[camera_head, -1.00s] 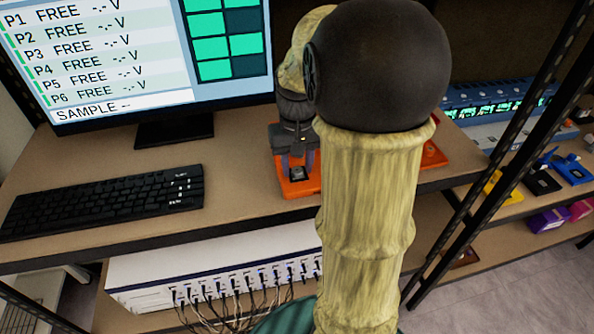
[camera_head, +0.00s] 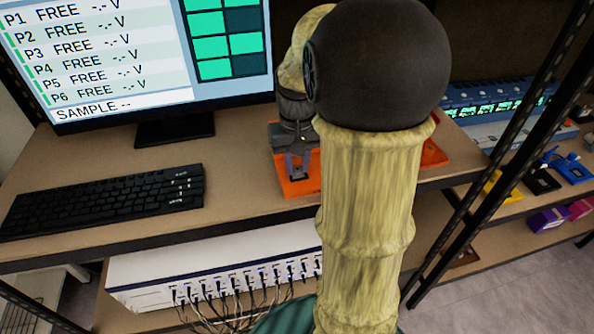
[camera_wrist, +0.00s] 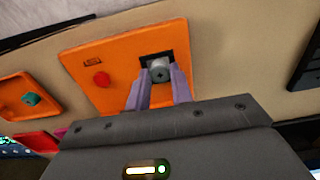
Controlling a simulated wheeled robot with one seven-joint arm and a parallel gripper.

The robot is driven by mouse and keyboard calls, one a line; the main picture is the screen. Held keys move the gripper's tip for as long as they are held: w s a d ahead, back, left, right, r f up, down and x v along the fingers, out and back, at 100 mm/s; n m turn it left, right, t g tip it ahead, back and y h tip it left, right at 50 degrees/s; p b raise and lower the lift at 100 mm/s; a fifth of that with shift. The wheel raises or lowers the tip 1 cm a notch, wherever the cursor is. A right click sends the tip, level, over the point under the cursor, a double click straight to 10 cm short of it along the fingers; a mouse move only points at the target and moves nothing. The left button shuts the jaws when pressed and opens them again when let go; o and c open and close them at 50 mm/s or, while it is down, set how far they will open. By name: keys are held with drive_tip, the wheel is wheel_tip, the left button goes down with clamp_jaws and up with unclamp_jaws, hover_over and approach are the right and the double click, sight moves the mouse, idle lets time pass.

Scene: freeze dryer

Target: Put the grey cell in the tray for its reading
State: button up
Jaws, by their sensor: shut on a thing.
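The grey cell (camera_wrist: 160,74) is a small round piece with a cross mark on its end, held between the two purple fingers of my gripper (camera_wrist: 155,80). In the wrist view it overlaps the dark square recess (camera_wrist: 157,58) of the orange tray (camera_wrist: 125,48); I cannot tell whether it is inside or just above. In the head view my gripper (camera_head: 300,168) points down over the front part of the orange tray (camera_head: 296,188). The cell is too small or hidden to make out there, and my arm covers the tray's middle.
A red knob (camera_wrist: 102,79) stands on the tray beside the recess. A monitor (camera_head: 140,60) reads P1 to P6 FREE and SAMPLE blank. A black keyboard (camera_head: 105,200) lies left of the tray. A dark rack post (camera_head: 500,165) rises at right.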

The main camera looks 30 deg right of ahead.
sight(298, 169)
drive_tip(key=shift+r, duration=0.1)
idle(0.3)
drive_tip(key=shift+r+p, duration=2.4)
drive_tip(key=shift+p, duration=0.05)
drive_tip(key=shift+s, duration=0.1)
